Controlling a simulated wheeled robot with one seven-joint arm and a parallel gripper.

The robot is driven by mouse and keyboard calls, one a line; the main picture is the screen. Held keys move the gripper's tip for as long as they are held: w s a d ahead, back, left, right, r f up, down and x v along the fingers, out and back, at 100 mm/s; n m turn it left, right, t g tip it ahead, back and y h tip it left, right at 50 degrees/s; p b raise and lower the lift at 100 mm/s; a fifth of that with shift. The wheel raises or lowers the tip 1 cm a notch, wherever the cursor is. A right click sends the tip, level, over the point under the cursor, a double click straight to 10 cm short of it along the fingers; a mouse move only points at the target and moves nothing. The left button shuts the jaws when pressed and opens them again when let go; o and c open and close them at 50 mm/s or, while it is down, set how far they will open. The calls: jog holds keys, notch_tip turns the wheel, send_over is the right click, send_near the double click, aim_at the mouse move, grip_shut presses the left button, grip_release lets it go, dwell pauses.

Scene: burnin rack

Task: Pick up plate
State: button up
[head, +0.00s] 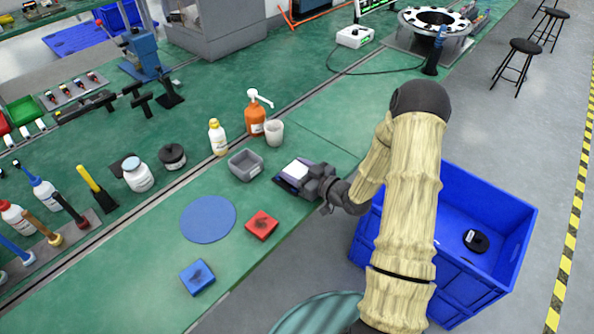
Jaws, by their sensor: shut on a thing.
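My gripper (308,182) is above the green bench near its front edge, with my arm reaching in from the right. I cannot tell whether the plate touches the bench. A flat round blue disc (208,218) lies on the bench to the left.
A grey tray (245,166), a white cup (274,133) and an orange pump bottle (255,120) stand just behind. A red block (262,225) and a blue block (198,277) lie in front. A blue crate (487,190) stands on the floor at right.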

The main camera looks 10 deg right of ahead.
jog(key=shift+r, duration=0.4)
jog(key=shift+s+d+r, duration=0.15)
jog(key=shift+d, duration=0.05)
jog(key=f+b+v, duration=0.1)
jog(key=f+v, duration=0.1)
jog(key=v, duration=1.5)
jog(key=shift+s+d+f+b, duration=0.15)
jog(key=shift+s+f+b, duration=0.05)
jog(key=shift+s+b, duration=0.25)
jog(key=shift+w, duration=0.15)
